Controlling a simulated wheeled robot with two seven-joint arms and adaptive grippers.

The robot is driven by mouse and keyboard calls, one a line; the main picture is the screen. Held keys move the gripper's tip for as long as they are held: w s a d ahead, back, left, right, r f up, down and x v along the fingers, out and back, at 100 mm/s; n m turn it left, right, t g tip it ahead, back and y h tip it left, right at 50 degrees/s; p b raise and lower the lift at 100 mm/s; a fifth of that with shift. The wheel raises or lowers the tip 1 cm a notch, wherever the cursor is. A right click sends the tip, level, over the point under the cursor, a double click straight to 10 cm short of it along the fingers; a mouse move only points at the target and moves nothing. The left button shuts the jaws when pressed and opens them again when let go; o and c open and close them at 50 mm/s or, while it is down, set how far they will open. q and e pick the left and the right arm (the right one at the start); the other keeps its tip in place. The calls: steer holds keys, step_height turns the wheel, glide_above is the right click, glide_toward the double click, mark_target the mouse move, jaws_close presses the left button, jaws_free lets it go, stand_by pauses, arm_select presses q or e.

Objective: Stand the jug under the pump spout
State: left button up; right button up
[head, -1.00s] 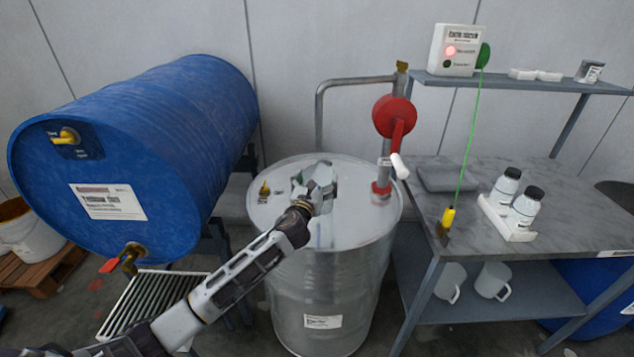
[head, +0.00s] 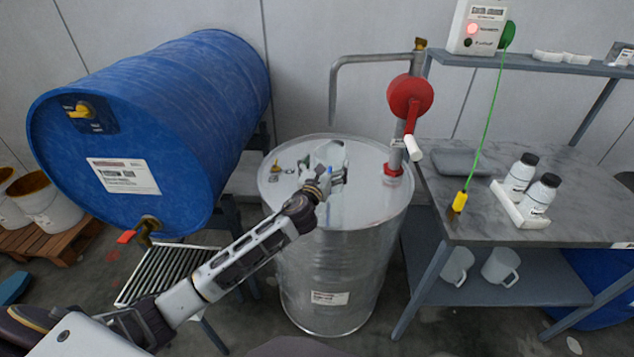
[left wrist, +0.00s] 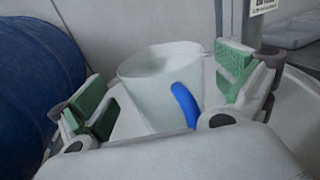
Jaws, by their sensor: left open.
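A whitish jug with a blue handle (left wrist: 183,103) stands upright on the lid of the silver drum (head: 372,200). In the left wrist view the jug (left wrist: 150,75) is between the two green-padded fingers of my left gripper (left wrist: 163,86), which is open. In the head view my left gripper (head: 326,167) is over the drum lid and hides most of the jug. The red pump (head: 410,95) stands at the drum's right side. Its grey pipe spout (head: 333,100) reaches left and bends down, its end above the jug in the picture. My right gripper is not in view.
A blue drum (head: 150,120) lies on a stand at left, its tap above a slatted grate (head: 165,275). At right, a grey table (head: 455,215) holds white bottles in a tray and a yellow-ended green cord (head: 480,140). Mugs stand on its lower shelf.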

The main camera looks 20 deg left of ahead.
arm_select(q)
steer(key=s, duration=0.9)
steer(key=shift+s, duration=0.2)
steer(key=shift+d, duration=0.1)
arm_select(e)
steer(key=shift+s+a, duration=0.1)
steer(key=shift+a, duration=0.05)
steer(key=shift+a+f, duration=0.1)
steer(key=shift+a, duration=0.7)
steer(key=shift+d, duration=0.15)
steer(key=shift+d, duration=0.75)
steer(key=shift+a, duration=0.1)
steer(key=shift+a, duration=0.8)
